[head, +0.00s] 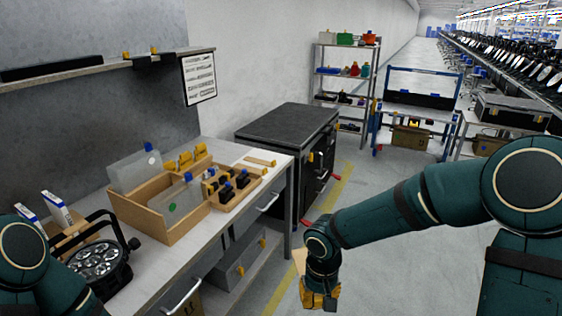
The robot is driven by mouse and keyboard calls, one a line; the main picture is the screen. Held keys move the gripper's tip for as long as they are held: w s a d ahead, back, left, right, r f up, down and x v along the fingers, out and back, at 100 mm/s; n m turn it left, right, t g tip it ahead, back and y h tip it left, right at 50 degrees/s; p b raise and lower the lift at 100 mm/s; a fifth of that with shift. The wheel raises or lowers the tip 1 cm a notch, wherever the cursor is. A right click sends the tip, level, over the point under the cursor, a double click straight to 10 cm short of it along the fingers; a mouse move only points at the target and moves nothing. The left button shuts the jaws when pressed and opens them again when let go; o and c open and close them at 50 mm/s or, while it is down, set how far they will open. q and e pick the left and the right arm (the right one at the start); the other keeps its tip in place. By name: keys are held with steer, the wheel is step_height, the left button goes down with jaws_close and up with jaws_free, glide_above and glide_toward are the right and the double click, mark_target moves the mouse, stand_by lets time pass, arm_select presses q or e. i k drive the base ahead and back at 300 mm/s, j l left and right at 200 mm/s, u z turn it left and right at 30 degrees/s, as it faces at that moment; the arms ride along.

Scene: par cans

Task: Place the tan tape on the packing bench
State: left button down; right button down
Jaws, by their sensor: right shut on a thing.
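My right gripper (320,293) points down at the lower middle, beyond the bench's right edge and over the floor. It is shut on an orange-tan thing, which I take for the tan tape (322,299); the gripper partly hides it and its shape is hard to tell. A light-topped bench (215,252), probably the packing bench, fills the left side. My left arm shows at the lower left, but its gripper is out of view.
On the bench are a wooden tray (153,222) with several parts, a black par can (101,262) and white-blue boxes (57,209). A dark-topped cabinet (288,119) stands behind. Shelves (343,95) are farther back. Bare benchtop shows along the front edge.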

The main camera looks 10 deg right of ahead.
mark_target(268, 156)
steer(key=i+l+z, duration=0.25)
steer(key=i+z, duration=0.2)
steer(key=i+l+z, duration=0.15)
steer(key=i+z, duration=0.3)
steer(key=i+l+u, duration=0.1)
steer(key=i+u, duration=0.2)
steer(key=i, duration=0.15)
steer(key=i+l+u, duration=0.3)
steer(key=i, duration=0.15)
steer(key=i+l+u, duration=0.15)
steer(key=u, duration=0.25)
steer(key=i+l+u, duration=0.55)
steer(key=u, duration=0.25)
steer(key=i+l+u, duration=0.1)
steer(key=l+u, duration=0.3)
steer(key=i+l+u, duration=0.15)
steer(key=l, duration=0.2)
steer(key=l+u, duration=0.2)
steer(key=l, duration=0.15)
